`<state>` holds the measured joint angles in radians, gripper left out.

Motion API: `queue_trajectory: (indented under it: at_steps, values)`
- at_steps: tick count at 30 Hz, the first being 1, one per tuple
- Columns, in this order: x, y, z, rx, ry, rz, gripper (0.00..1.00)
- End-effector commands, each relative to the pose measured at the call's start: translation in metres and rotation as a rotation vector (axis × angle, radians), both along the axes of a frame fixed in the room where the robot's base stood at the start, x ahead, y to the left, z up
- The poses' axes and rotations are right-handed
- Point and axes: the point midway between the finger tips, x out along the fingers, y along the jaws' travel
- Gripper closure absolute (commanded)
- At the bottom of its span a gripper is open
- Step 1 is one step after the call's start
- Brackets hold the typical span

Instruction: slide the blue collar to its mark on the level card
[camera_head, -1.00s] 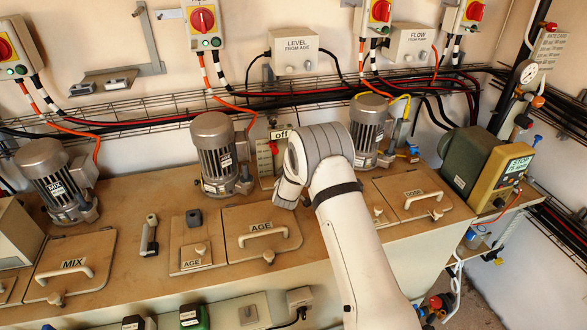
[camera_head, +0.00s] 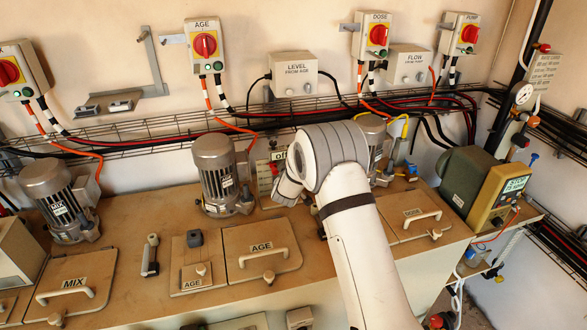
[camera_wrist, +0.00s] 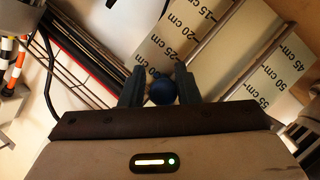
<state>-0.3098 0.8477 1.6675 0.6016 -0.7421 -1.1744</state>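The blue collar (camera_wrist: 163,92) shows in the wrist view as a round blue knob between the two dark fingers of my gripper (camera_wrist: 160,88). The fingers close in on both its sides and look shut on it. Behind it is the cream level card (camera_wrist: 215,50), with centimetre marks on two strips and metal rods; the marks run slanted in this view. The collar is near the 30 cm label, but its mark cannot be made out. In the head view the card (camera_head: 265,178) is largely hidden behind my gripper (camera_head: 285,190), and the collar is hidden.
A wire cable tray (camera_head: 130,138) with cables runs along the wall above the bench. A grey motor (camera_head: 215,172) stands left of the card, and another (camera_head: 372,135) to its right. The AGE hatch (camera_head: 262,250) lies in front. A LEVEL box (camera_head: 298,70) hangs above.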

Motion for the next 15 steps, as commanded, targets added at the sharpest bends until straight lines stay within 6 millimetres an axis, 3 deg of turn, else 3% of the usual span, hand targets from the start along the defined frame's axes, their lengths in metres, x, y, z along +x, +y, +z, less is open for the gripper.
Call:
queue_trajectory:
  at_steps: [5,15]
  values:
    - [0.0006,0.0016,0.0027,0.0,-0.005,0.002,0.58]
    - [-0.0066,0.0024,0.0021,0.0,-0.001,0.003,0.58]
